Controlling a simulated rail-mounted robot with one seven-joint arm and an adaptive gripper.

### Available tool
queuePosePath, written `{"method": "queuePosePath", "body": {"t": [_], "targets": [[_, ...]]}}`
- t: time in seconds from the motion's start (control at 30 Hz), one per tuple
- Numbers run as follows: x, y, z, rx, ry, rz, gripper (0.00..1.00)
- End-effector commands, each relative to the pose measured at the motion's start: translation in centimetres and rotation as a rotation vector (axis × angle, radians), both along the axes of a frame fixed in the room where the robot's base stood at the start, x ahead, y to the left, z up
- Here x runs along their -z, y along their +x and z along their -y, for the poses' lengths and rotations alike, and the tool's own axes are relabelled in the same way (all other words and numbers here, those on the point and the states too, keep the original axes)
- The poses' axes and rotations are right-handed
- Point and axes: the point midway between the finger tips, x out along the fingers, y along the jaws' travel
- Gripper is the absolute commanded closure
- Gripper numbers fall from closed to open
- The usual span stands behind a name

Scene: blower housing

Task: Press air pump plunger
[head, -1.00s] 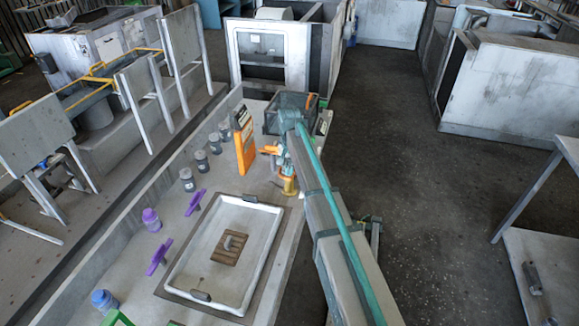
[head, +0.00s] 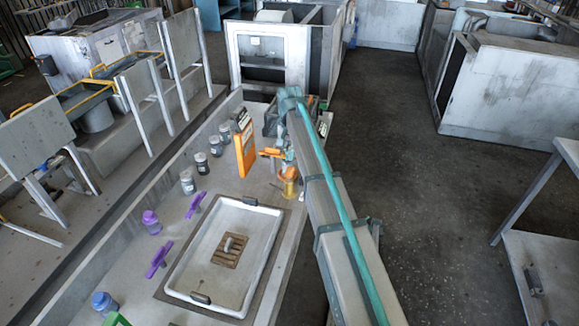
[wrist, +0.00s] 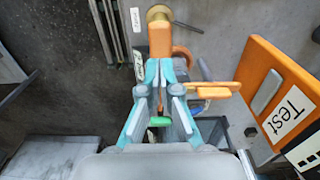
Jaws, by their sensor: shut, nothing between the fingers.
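A small gold and orange upright fixture (head: 289,180), which I take for the air pump, stands near the right edge of the bench, beside my arm. In the wrist view an orange block (wrist: 160,40) with a round gold part (wrist: 158,14) above it shows just beyond my fingertips. My gripper (wrist: 160,66) has its teal fingers together and empty, with the tips at the block's lower edge in the picture. I cannot tell whether they touch it. In the head view my arm hides most of the gripper.
An orange "Test" panel (head: 244,150) stands left of my arm, with an orange bar (head: 270,152) between. Several jars (head: 202,163), purple handles (head: 158,258) and a white sink tray (head: 190,262) are on the bench. Open floor (head: 400,150) lies to the right.

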Motion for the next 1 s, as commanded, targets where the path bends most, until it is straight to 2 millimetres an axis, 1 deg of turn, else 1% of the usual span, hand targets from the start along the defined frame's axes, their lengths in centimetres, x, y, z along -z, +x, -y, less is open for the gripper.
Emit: {"method": "queuePosePath", "body": {"t": [0.1,0.2,0.3,0.4,0.57,1.0], "targets": [[-1.9,0.1,0.0,0.0,0.0,0.003,1.0],[-3.3,0.1,0.0,0.0,0.0,0.002,1.0],[-4.3,0.1,0.0,0.0,0.0,0.001,1.0],[-4.9,0.0,0.0,0.0,0.0,0.0,1.0],[-5.2,0.0,0.0,0.0,0.0,0.0,1.0],[-5.2,0.0,0.0,0.0,0.0,0.0,1.0]]}}
